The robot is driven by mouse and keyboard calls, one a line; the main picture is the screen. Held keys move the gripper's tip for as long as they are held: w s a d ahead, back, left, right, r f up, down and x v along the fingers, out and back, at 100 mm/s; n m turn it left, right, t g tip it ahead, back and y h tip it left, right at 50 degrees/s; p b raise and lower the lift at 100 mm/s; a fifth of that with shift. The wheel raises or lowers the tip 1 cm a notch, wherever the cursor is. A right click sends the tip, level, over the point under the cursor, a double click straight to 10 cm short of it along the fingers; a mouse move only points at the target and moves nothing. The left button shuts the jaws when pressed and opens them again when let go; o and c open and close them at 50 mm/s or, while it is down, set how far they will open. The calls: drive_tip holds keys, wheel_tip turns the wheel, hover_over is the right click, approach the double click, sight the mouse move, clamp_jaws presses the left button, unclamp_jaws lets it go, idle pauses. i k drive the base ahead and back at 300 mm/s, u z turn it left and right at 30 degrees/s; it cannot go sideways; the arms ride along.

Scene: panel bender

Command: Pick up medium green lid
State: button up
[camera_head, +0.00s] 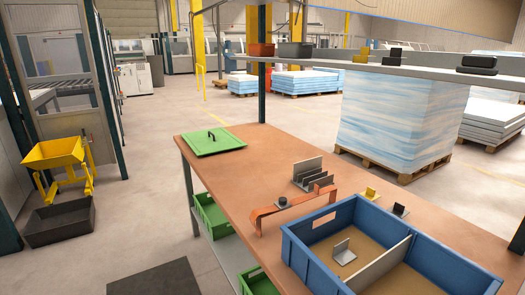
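A green lid (214,142) lies flat on the far left end of the brown table. It is a flat rectangle with a dark handle standing up at its middle. Nothing rests on it. My gripper is not in this view, so I cannot see where it is relative to the lid.
The brown table (252,166) holds a blue divided bin (296,256), an orange bent bracket (267,213) and a grey slotted holder (308,176). Green crates (211,216) sit below. A dark post (263,70) rises behind. Floor left of the table is open, with a dark mat (155,279).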

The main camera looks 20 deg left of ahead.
sight(209, 142)
drive_tip(key=u, duration=1.25)
